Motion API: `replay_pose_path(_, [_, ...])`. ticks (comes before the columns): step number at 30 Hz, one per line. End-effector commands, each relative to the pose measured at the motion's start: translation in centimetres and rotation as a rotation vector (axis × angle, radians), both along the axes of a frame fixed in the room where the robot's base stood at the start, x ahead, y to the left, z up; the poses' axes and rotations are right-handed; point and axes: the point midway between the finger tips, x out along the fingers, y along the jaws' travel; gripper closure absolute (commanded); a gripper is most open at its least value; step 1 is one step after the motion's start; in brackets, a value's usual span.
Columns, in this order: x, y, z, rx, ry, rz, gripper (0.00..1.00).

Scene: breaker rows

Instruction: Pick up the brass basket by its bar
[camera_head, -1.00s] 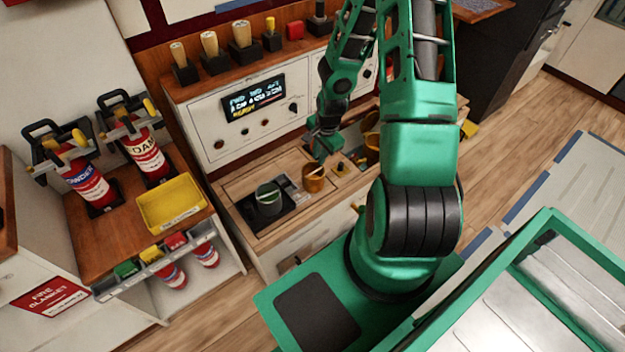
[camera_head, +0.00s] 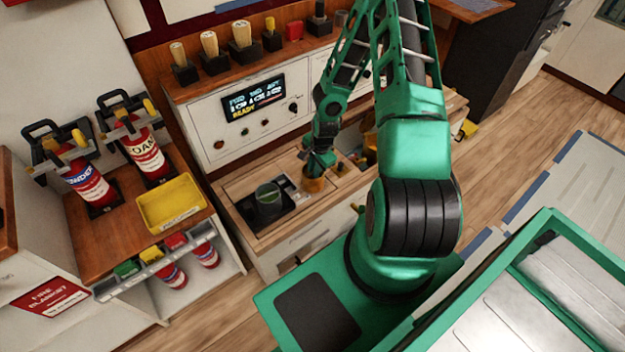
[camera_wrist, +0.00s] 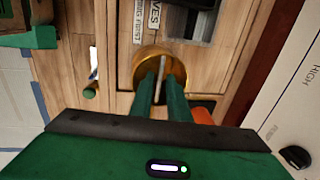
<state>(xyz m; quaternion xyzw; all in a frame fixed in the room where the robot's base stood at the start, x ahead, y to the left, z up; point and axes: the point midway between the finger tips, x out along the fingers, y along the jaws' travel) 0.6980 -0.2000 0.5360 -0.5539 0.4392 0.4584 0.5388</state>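The brass basket (camera_head: 313,185) stands upright on the wooden counter, right of the dark pot. In the wrist view the round basket (camera_wrist: 149,60) shows its shiny rim and a thin pale bar (camera_wrist: 162,68) across its middle. My gripper (camera_head: 319,163) is over the basket, pointing down. In the wrist view my two green fingers (camera_wrist: 161,87) reach into the basket's outline, one on each side of the bar, with a narrow gap between them. The fingers look apart and not closed on the bar. The near part of the basket is hidden behind the fingers.
A dark pot (camera_head: 269,198) sits in a recess left of the basket. An orange-red object (camera_wrist: 204,112) lies close to the basket's right in the wrist view. A control panel with a lit display (camera_head: 254,97) rises behind. A yellow tray (camera_head: 171,203) is at left.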

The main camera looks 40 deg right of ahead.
Motion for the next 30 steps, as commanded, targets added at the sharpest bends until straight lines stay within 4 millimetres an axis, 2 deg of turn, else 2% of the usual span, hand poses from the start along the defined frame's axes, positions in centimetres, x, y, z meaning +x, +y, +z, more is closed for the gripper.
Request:
replay_pose_path(3, [0.2, 0.0, -1.4, 0.000, 0.001, 0.000, 0.85])
replay_pose_path(8, [0.4, 0.0, -2.4, 0.000, 0.001, 0.000, 0.85])
replay_pose_path(15, [0.5, 0.0, -2.5, -0.001, 0.000, 0.000, 0.85])
replay_pose_path(16, [0.5, 0.0, -2.5, -0.001, 0.000, 0.000, 0.87])
replay_pose_path(18, [0.5, 0.0, -2.5, -0.001, 0.000, 0.000, 1.00])
replay_pose_path(30, [0.5, 0.0, -2.3, -0.001, -0.001, 0.001, 1.00])
